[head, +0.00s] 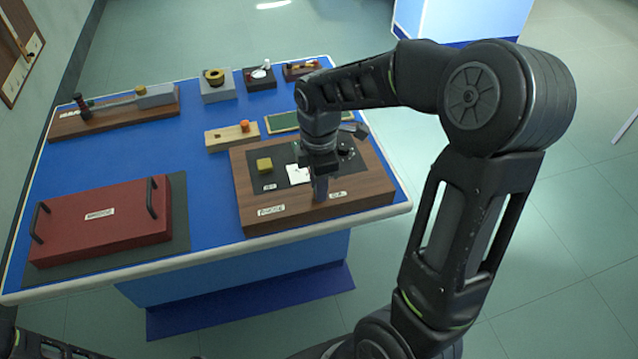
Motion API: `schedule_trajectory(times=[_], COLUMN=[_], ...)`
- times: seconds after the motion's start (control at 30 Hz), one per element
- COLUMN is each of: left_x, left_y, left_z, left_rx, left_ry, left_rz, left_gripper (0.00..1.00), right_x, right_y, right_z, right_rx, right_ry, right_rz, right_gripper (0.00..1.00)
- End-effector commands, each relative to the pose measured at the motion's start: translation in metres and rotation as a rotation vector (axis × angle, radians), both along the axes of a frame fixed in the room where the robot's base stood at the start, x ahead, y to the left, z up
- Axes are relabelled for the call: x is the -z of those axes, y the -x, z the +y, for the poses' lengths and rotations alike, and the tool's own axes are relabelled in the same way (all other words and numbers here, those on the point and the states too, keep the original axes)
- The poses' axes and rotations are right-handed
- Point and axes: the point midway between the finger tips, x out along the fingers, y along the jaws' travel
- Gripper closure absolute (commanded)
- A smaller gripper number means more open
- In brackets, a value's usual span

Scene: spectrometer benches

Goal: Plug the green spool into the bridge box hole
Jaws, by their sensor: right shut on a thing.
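The box with the wooden rim (357,201) at the table's right front carries a dark panel and a label that seems to read "BRIDGE" (271,211). I cannot pick out a green spool or the box's hole; the gripper and wrist hide part of the panel. My left gripper is not in view.
A red case (105,221) with black handles lies at left on a dark mat. A wooden block with an orange peg (245,127) stands behind the box. The blue table (110,158) is bare at centre left.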

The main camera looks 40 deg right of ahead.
Motion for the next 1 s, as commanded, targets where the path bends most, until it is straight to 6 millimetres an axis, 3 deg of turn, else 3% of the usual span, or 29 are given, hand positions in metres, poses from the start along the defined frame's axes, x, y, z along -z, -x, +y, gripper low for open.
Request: schedule_trajectory(times=[0.77, 0.8, 1.0], left_x=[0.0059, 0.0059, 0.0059], left_y=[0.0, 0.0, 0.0], left_z=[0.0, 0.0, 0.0], left_rx=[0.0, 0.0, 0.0], left_ry=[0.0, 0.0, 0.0], left_rz=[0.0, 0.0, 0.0], left_gripper=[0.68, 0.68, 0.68], right_x=[0.0089, 0.0089, 0.0089], right_y=[-0.0001, -0.0001, -0.0001], right_z=[0.0, 0.0, 0.0], right_rx=[0.0, 0.0, 0.0], right_ry=[0.0, 0.0, 0.0], right_rz=[0.0, 0.0, 0.0], right_gripper=[1.0, 0.77, 0.61])
